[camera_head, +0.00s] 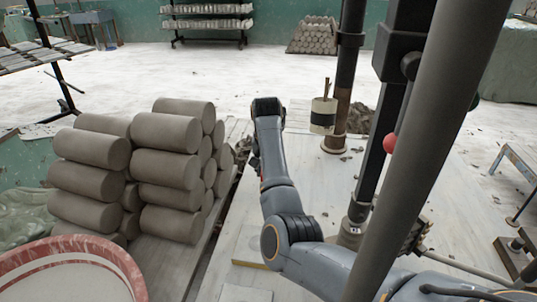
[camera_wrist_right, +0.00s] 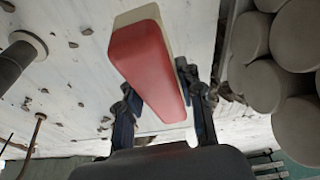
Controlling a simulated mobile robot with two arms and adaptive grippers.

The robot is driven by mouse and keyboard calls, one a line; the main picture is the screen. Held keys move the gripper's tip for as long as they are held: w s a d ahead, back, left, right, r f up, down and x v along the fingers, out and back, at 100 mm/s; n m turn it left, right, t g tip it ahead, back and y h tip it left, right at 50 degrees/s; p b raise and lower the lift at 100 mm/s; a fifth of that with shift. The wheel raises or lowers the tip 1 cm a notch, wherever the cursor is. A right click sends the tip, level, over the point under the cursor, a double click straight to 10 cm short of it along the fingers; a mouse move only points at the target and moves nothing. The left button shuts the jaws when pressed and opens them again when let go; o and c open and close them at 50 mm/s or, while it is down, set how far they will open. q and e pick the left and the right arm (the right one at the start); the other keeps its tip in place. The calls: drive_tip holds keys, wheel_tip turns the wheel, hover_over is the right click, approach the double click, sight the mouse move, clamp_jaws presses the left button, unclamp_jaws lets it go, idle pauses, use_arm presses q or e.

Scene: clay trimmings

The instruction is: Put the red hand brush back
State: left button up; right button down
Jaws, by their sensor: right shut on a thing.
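The red hand brush (camera_wrist_right: 146,62) shows in the right wrist view, a long red body with a cream-coloured strip along one side. It lies between the two dark fingers of my right gripper (camera_wrist_right: 163,100), which is shut on it. The brush extends out past the fingertips, above a pale floor strewn with grey trimmings. In the head view my right arm reaches from the lower right to the middle, and its wrist hides the fingers and the brush. My left gripper is in neither view.
Stacked clay rolls (camera_head: 165,147) stand left of my right arm, close by in the wrist view (camera_wrist_right: 297,35). A dark post (camera_head: 343,75) and a cream container (camera_head: 323,115) with sticks stand to its right. A red-rimmed tub (camera_head: 125,262) is at lower left.

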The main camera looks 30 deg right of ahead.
use_arm(q)
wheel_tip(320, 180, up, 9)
drive_tip(key=p, duration=0.8)
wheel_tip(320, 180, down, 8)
drive_tip(key=b, duration=0.8)
use_arm(e)
drive_tip(key=f+n+y, duration=0.1)
drive_tip(key=f+n, duration=0.3)
drive_tip(key=s+a+f+n+t+y, duration=0.1)
drive_tip(key=f+n, duration=0.3)
drive_tip(key=f, duration=0.1)
drive_tip(key=s+f+n+y, duration=0.1)
drive_tip(key=f+n, duration=0.3)
drive_tip(key=shift+a+f+t, duration=0.25)
drive_tip(key=shift+f+t, duration=0.05)
drive_tip(key=shift+f, duration=0.05)
use_arm(q)
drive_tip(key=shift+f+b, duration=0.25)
drive_tip(key=shift+b, duration=0.1)
use_arm(e)
drive_tip(key=shift+f, duration=0.65)
drive_tip(key=c, duration=0.8)
unclamp_jaws()
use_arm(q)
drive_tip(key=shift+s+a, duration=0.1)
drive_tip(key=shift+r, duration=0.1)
use_arm(e)
drive_tip(key=v, duration=1.2)
drive_tip(key=shift+d+r, duration=0.1)
drive_tip(key=shift+d, duration=0.05)
